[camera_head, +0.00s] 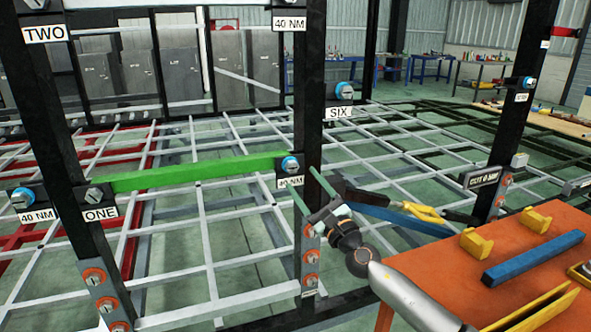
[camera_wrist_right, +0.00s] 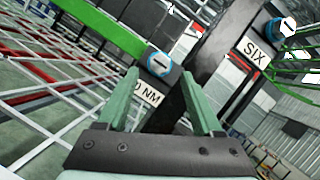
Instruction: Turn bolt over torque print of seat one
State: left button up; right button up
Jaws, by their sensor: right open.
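A green bar (camera_head: 195,174) runs from the post with the ONE print (camera_head: 100,214) to the middle post. At the bar's right end sits a blue-ringed bolt (camera_head: 290,164) above a 40 NM print (camera_head: 290,182). A grey bolt (camera_head: 95,196) sits above ONE. My right gripper (camera_head: 303,180) is open and empty, its green fingers pointing at the blue-ringed bolt. No contact is clear.
Another blue-ringed bolt (camera_head: 342,88) sits above SIX (camera_head: 338,113). An orange table (camera_head: 420,270) at right holds yellow blocks and a blue bar (camera_head: 533,258). Black posts and a low grid of grey rails surround the bolt.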

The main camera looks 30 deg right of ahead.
aim_at(294, 169)
jog(key=shift+x, duration=2.35)
grip_shut()
